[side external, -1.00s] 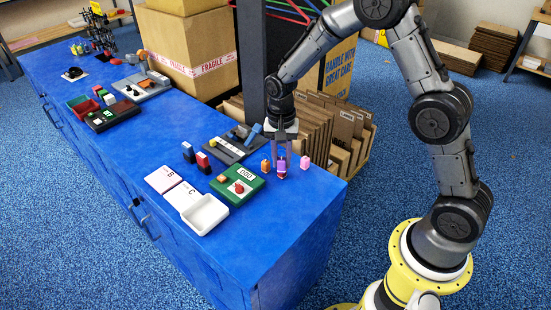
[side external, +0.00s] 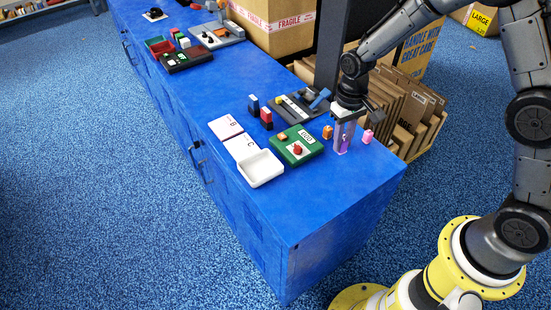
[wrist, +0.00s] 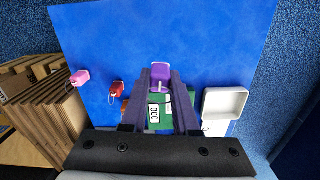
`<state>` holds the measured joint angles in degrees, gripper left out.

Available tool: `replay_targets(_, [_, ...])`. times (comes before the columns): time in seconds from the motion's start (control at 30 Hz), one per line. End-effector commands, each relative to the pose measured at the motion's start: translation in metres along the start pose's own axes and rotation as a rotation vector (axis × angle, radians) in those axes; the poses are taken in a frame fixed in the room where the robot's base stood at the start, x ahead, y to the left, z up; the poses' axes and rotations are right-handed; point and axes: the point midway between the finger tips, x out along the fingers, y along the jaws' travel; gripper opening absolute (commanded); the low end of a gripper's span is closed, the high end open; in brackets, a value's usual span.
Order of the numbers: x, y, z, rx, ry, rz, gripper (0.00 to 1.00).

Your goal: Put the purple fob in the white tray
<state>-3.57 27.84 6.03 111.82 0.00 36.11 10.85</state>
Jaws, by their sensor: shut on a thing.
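The purple fob (wrist: 160,71) is between the fingertips of my gripper (wrist: 159,74) in the wrist view, and the jaws are shut on it. In the side view the purple fob (side external: 342,149) shows low between the fingers of my gripper (side external: 343,143); its exact height over the blue bench is hard to tell. The white tray (side external: 261,169) sits at the bench's front edge, left of my gripper and apart from it. It looks empty. In the wrist view the white tray (wrist: 244,104) is at the right.
A pink fob (side external: 367,136) and an orange fob (side external: 327,132) stand near my gripper. A red fob (wrist: 117,89) shows in the wrist view. A green box (side external: 297,146) with a red knob lies between gripper and tray. Cards (side external: 226,127) lie beyond the tray. The bench's near right end is clear.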

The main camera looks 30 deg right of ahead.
Motion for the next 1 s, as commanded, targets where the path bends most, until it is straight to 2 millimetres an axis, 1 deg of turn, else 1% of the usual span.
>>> replay_targets(0.03, [-0.005, -0.015, 0.002, -0.005, 0.001, 0.001, 0.0])
replay_targets(0.2, [-0.019, -0.06, 0.011, -0.048, 0.014, 0.0, 0.0])
replay_targets(0.3, [-0.025, -0.079, 0.017, -0.093, 0.025, -0.002, 0.0])
replay_targets(0.4, [-0.026, -0.09, 0.019, -0.12, 0.03, -0.003, 0.0])
replay_targets(0.47, [-0.024, -0.094, 0.016, -0.127, 0.03, -0.003, 0.0])
replay_targets(0.57, [-0.017, -0.101, 0.002, -0.129, 0.03, -0.003, 0.0])
replay_targets(0.9, [0.012, -0.13, -0.063, -0.128, 0.031, -0.004, 0.0])
replay_targets(1.0, [0.03, -0.135, -0.076, -0.127, 0.028, -0.003, 0.0])
